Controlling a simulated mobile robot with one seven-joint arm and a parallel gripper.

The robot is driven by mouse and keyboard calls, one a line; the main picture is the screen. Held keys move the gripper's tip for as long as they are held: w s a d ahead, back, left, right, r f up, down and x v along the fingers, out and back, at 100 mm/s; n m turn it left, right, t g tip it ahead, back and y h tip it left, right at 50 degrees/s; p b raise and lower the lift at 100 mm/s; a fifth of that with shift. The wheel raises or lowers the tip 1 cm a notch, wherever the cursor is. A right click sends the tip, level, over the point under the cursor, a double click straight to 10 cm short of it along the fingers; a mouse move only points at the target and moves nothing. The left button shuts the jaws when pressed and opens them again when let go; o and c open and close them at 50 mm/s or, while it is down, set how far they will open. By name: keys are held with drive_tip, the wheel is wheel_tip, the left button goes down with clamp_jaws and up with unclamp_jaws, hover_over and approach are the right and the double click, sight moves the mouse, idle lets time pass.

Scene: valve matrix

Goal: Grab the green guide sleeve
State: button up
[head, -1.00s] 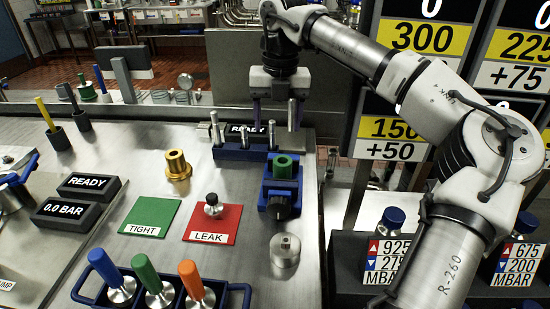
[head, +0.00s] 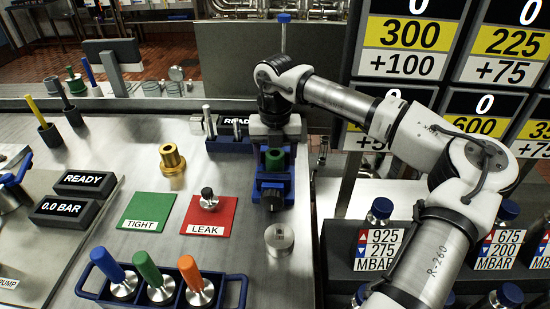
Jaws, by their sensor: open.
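My gripper (head: 275,153) points down directly over the sleeve. Its fingers are open, one to each side of the sleeve's upper part as seen from here. I cannot tell whether either finger touches it. The sleeve's top is partly hidden by my gripper.
A brass sleeve (head: 172,158) stands to the left. The green TIGHT mat (head: 147,210) and red LEAK mat (head: 208,217) lie in front of it. A metal cylinder (head: 279,237) stands just before the clamp. A blue rack (head: 170,285) holds several coloured-handled tools.

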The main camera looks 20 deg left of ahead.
drive_tip(key=shift+f, duration=0.75)
drive_tip(key=c, duration=1.1)
drive_tip(key=shift+r, duration=0.1)
drive_tip(key=shift+c, duration=0.2)
